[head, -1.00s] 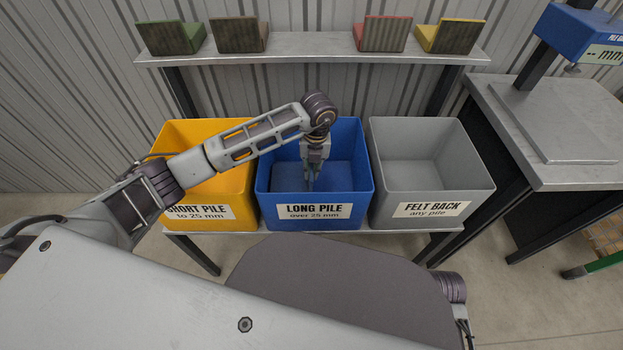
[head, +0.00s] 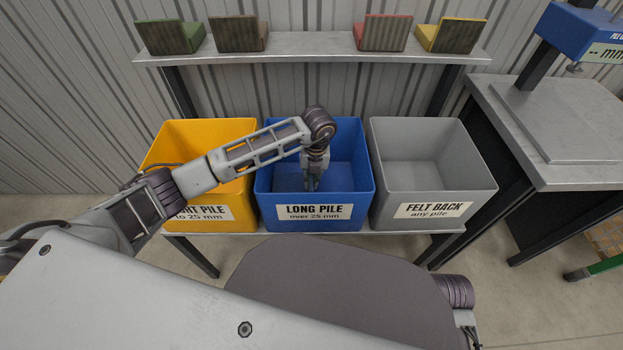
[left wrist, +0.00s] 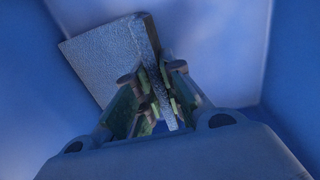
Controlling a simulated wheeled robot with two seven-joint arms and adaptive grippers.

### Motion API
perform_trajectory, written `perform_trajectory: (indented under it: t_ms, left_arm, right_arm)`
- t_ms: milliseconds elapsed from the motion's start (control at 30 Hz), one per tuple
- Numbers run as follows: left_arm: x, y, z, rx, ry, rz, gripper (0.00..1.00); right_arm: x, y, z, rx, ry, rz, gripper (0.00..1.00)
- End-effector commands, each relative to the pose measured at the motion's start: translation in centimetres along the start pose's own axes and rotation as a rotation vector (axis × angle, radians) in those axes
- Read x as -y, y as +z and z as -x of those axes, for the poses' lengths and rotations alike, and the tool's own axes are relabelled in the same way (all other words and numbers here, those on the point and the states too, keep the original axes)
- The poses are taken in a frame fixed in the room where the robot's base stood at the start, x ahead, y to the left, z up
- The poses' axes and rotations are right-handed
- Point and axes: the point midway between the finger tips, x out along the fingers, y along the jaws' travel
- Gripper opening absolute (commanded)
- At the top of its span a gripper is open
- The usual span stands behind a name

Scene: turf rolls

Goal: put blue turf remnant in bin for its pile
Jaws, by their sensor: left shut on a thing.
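The blue turf remnant (left wrist: 105,55) is a flat blue piece with a thick edge, seen in the left wrist view between the fingers of my left gripper (left wrist: 158,95). The gripper is shut on it. Blue bin walls surround both in that view. In the head view my left gripper (head: 312,184) points down inside the blue bin (head: 313,218), labelled LONG PILE, over 25 mm. The remnant cannot be made out in the head view. I cannot tell whether it touches the bin floor. My right gripper is not in view.
A yellow SHORT PILE bin (head: 160,152) stands left of the blue bin and a grey FELT BACK bin (head: 425,185) right. A shelf (head: 310,46) behind holds several turf pieces. A bench (head: 570,120) with a blue gauge (head: 585,30) stands at right.

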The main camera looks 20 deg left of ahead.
Motion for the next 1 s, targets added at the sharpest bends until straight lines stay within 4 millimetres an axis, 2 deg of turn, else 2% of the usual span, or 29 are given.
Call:
perform_trajectory:
  t_ms: [133,167,333,767,1000]
  left_arm:
    - [0.0,0.0,0.0,0.0,0.0,0.0,0.0]
    - [0.0,0.0,0.0,0.0,0.0,0.0,0.11]
    - [0.0,0.0,0.0,0.0,0.0,0.0,0.32]
    - [0.0,0.0,0.4,0.001,-0.001,0.0,0.32]
    - [0.0,0.1,2.3,0.002,-0.002,-0.001,0.32]
  right_arm:
    - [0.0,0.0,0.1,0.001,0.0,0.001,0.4]
    - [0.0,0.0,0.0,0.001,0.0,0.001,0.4]
    - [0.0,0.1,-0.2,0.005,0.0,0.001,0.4]
    - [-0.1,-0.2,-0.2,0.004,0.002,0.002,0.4]
    - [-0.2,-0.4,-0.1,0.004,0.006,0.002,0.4]
